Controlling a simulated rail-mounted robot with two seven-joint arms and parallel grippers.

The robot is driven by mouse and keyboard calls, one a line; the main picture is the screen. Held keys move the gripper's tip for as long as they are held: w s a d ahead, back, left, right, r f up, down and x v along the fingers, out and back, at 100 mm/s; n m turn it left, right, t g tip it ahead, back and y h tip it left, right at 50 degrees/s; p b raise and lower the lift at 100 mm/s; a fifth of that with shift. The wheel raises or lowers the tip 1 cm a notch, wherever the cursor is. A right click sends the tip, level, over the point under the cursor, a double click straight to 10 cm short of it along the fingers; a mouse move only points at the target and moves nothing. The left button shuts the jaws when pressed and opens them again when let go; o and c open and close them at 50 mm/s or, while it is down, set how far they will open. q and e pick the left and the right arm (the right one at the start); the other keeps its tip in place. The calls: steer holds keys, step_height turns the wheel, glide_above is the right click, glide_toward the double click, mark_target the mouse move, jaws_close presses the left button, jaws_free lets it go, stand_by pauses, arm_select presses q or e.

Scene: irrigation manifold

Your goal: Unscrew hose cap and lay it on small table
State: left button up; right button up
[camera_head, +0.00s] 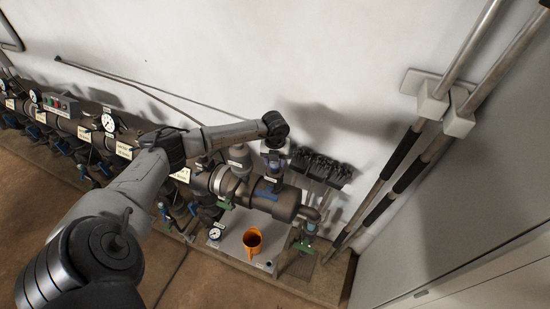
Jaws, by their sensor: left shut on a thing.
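My left arm reaches in from the lower left, and its wrist bends down over the right end of the pipe manifold. My left gripper (274,158) points down at the top of a fitting there and is shut on a small part, seemingly the hose cap, mostly hidden by the gripper. I cannot tell whether the cap is still seated on its fitting. The small table (231,246) is a pale grey top in front of the manifold, with an orange cup-like container (253,242) and a small gauge (215,234) on it. My right gripper is not in view.
The manifold's thick dark pipe (285,204) with blue handles runs along the wall. A row of black fittings (320,168) hangs behind on the right. A pressure gauge (108,122) stands further left.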

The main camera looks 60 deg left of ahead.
arm_select(q)
steer(key=shift+d, duration=0.1)
steer(key=shift+r+n+p, duration=0.15)
steer(key=shift+n+p, duration=0.5)
steer(key=shift+n, duration=0.25)
steer(key=shift+n+p, duration=0.7)
steer(key=shift+n, duration=0.6)
steer(key=shift+n+p, duration=0.65)
steer(key=shift+n, duration=0.15)
steer(key=shift+n+p, duration=0.65)
steer(key=shift+n, duration=0.85)
steer(key=shift+f, duration=0.2)
